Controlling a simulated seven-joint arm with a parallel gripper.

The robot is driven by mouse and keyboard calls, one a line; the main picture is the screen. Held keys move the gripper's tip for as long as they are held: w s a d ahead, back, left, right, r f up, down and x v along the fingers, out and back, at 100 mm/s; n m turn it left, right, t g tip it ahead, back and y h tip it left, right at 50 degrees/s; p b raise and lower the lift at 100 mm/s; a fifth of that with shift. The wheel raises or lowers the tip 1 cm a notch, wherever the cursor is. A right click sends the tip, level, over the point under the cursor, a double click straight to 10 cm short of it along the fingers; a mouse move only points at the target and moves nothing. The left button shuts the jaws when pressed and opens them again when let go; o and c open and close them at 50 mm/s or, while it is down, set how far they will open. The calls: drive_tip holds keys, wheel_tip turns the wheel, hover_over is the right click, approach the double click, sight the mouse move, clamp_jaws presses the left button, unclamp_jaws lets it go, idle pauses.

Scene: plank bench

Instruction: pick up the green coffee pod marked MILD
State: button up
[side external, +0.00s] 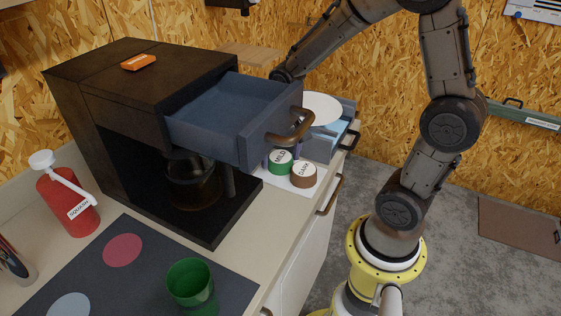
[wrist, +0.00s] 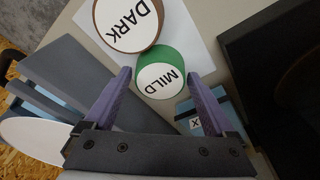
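The green coffee pod marked MILD (side external: 280,162) stands on a white sheet on the counter, label up. In the wrist view the green pod (wrist: 161,75) lies between the tips of my gripper's two purple fingers (wrist: 159,74). The fingers are spread, with a gap visible on both sides of the pod. A brown pod marked DARK (side external: 304,175) stands right beside it; in the wrist view the brown pod (wrist: 128,22) is just beyond the green one. In the side view the open drawer hides most of my gripper.
A dark coffee machine (side external: 110,95) with its blue-grey drawer (side external: 235,110) pulled out stands left of the pods. A blue box marked X (wrist: 198,116) is near my right finger in the wrist view. A white plate (side external: 320,107) and a blue-grey organiser (side external: 319,148) are behind.

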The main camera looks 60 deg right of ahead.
drive_tip(key=c, duration=1)
drive_tip(key=shift+r, duration=0.15)
